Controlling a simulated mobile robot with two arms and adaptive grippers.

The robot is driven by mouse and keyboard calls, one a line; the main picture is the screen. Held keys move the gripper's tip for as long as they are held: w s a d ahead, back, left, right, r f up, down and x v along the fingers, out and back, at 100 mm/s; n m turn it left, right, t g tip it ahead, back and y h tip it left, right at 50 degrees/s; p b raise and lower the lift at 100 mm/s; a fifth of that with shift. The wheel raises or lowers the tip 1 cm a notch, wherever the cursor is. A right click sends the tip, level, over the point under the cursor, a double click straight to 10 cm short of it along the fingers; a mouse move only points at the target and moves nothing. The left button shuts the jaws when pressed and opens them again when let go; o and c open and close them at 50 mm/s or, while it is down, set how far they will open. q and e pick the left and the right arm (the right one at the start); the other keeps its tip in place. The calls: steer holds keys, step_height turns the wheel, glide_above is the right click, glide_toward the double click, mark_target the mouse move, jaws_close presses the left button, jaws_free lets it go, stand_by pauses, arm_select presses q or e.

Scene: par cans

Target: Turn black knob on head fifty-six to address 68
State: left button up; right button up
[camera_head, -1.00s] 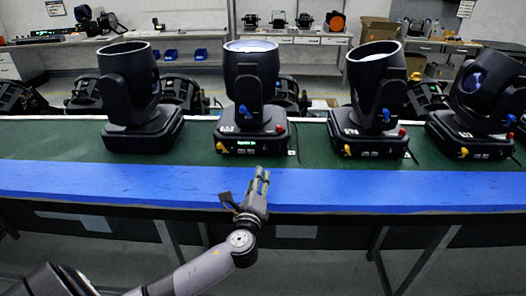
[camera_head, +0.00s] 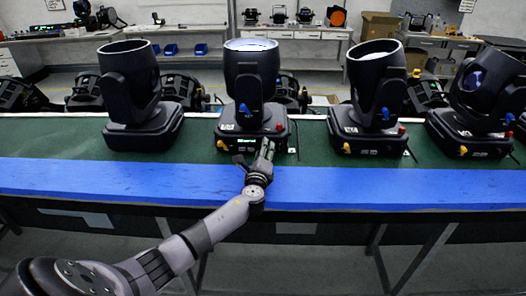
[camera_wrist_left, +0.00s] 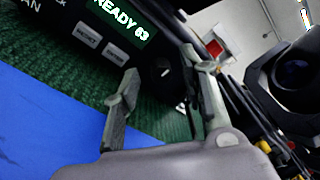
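The moving head light (camera_head: 252,75), second from left, stands upright on the green bench with a small green display lit on its base (camera_head: 225,130). Its number cannot be read. In the left wrist view the display (camera_wrist_left: 122,18) reads READY 63, above two grey buttons. The black knob (camera_wrist_left: 162,70) is on the same dark panel, right of the buttons. My left gripper (camera_head: 268,146) is in front of the base's right side. In the wrist view its fingers (camera_wrist_left: 160,68) are apart, with the knob showing between their tips; contact cannot be told. My right gripper is not in view.
Other moving heads stand left (camera_head: 130,80) and right (camera_head: 377,85) along the bench. A blue strip (camera_head: 120,182) runs along the bench's front edge. A red part (camera_wrist_left: 215,48) sits near the right finger.

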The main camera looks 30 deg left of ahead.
arm_select(q)
steer(key=shift+c, duration=0.4)
jaws_close()
